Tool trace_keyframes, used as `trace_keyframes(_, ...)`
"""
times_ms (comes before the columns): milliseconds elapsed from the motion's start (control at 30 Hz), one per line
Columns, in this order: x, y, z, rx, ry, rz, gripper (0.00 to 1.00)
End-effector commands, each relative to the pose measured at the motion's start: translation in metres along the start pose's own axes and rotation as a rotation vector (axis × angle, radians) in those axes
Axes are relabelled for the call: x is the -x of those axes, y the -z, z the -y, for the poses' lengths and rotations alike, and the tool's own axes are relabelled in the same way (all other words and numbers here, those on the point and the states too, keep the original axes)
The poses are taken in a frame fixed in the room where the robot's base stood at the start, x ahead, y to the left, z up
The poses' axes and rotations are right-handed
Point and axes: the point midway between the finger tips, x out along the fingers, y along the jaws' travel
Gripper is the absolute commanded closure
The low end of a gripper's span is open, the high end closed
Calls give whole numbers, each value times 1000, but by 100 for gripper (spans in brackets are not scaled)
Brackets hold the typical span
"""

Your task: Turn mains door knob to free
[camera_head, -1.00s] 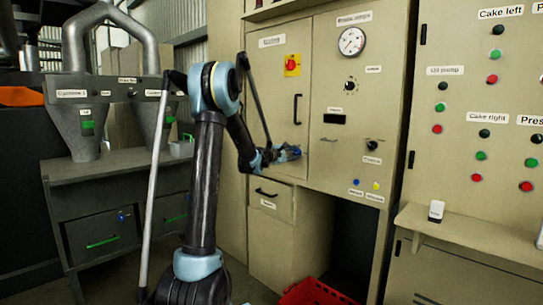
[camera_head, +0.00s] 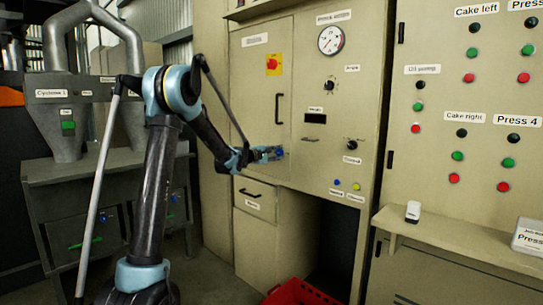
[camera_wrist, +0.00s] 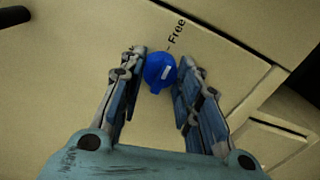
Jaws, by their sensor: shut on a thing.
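The blue mains door knob (camera_wrist: 158,72) shows in the wrist view, between the two fingers of my gripper (camera_wrist: 160,80), which is shut on it. A white mark lies on the knob's right side. The printed word "Free" and a short tick stand above and to the right of the knob, a little apart from that mark. In the head view my gripper (camera_head: 272,154) is at the lower right of the mains door (camera_head: 255,110), below its black handle (camera_head: 279,108). There I cannot make out the knob apart from the fingers.
A red and yellow switch (camera_head: 273,65) sits higher on the door. To the right are a panel with a gauge (camera_head: 331,40) and a button cabinet (camera_head: 460,100). A drawer (camera_head: 254,197) is below, and a red crate (camera_head: 300,293) stands on the floor.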

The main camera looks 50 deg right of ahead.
Motion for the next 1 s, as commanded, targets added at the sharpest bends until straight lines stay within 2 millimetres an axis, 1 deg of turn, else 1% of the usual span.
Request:
trace_keyframes(33,1,4,-1,-1,-1,-7,100)
trace_keyframes(233,0,3,0,-2,-1,-6,100)
trace_keyframes(267,0,3,0,-2,-1,-6,67)
trace_keyframes(300,0,3,0,-2,-1,-6,58)
trace_keyframes(333,0,2,0,-2,-1,-5,51)
trace_keyframes(367,0,2,0,-1,-1,-5,48)
trace_keyframes(667,-1,-2,0,-1,1,1,48)
trace_keyframes(767,3,-1,0,-1,1,1,48)
trace_keyframes(867,13,-1,0,-1,1,1,48)
trace_keyframes(967,28,-2,1,-1,1,1,48)
trace_keyframes(1000,36,-2,0,-1,1,0,48)
